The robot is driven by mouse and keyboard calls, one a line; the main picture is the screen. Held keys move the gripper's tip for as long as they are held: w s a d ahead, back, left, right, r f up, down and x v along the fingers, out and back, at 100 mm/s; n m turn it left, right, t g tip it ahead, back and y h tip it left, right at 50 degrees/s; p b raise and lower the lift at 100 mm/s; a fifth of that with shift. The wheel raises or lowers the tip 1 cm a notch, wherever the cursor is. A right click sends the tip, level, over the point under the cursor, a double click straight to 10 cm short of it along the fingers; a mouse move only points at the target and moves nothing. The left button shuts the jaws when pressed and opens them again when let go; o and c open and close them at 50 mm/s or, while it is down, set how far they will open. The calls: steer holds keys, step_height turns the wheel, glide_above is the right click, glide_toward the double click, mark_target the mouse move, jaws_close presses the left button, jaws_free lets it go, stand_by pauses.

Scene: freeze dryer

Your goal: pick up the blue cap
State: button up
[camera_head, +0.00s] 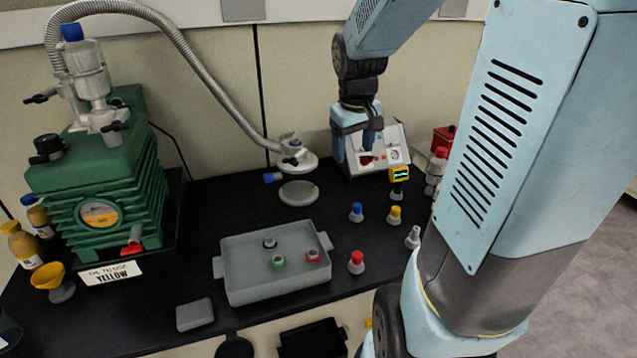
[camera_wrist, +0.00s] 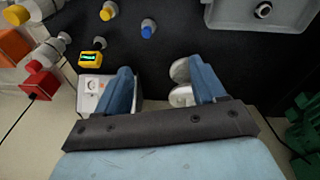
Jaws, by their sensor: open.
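A small blue cap (camera_head: 356,209) sits on a grey base on the black bench, to the right of the grey tray. It also shows in the wrist view (camera_wrist: 147,31), near the top middle, beyond my fingertips. My gripper (camera_head: 357,150) hangs above the back of the bench, in front of the white control box, farther back than the blue cap. In the wrist view my gripper (camera_wrist: 162,82) has its two blue fingers spread wide with nothing between them. The gripper is apart from the cap.
A yellow cap (camera_head: 395,212) stands just right of the blue one, and a red cap (camera_head: 356,258) in front. The grey tray (camera_head: 240,292) holds several small pieces. The white control box (camera_head: 398,139) and a round metal fitting (camera_head: 299,193) stand behind. A green pump (camera_head: 110,170) is left.

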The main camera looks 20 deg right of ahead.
steer(key=n+g+y, duration=0.1)
steer(key=g, duration=0.1)
glide_above(357, 205)
step_height(357, 205, down, 12)
steer(key=r, duration=0.1)
step_height(357, 205, down, 14)
steer(key=shift+d+f, duration=0.1)
steer(key=shift+f, duration=0.05)
steer(key=shift+c, duration=0.4)
steer(key=c, duration=1.1)
